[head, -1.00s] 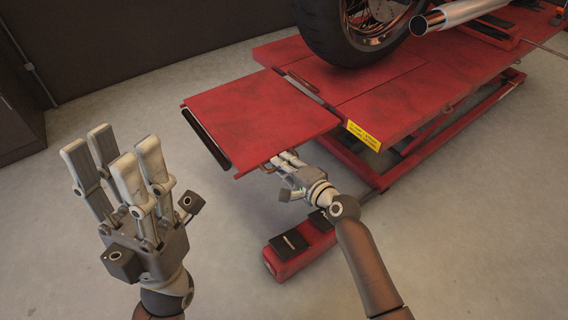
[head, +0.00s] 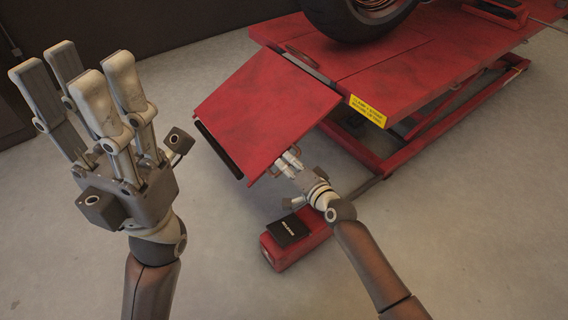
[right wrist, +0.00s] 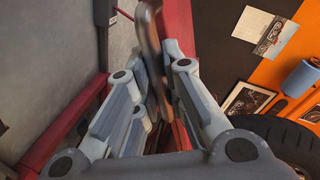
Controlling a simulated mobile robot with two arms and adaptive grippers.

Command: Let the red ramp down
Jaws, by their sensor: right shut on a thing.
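The red ramp (head: 265,108) is a flat panel hinged at the end of the red lift table (head: 390,70). It tilts down toward its free edge, which has a dark strip. My right gripper (head: 284,163) is at the ramp's near side edge, shut on a brown handle. The handle (right wrist: 150,55) runs between the fingers in the right wrist view. My left gripper (head: 85,85) is raised at the left, fingers up and apart, empty and clear of the ramp.
A red foot pedal unit (head: 283,262) with a black pad lies on the floor below my right gripper. A motorcycle wheel (head: 350,15) stands on the lift table. The grey floor (head: 220,230) left of the ramp is clear.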

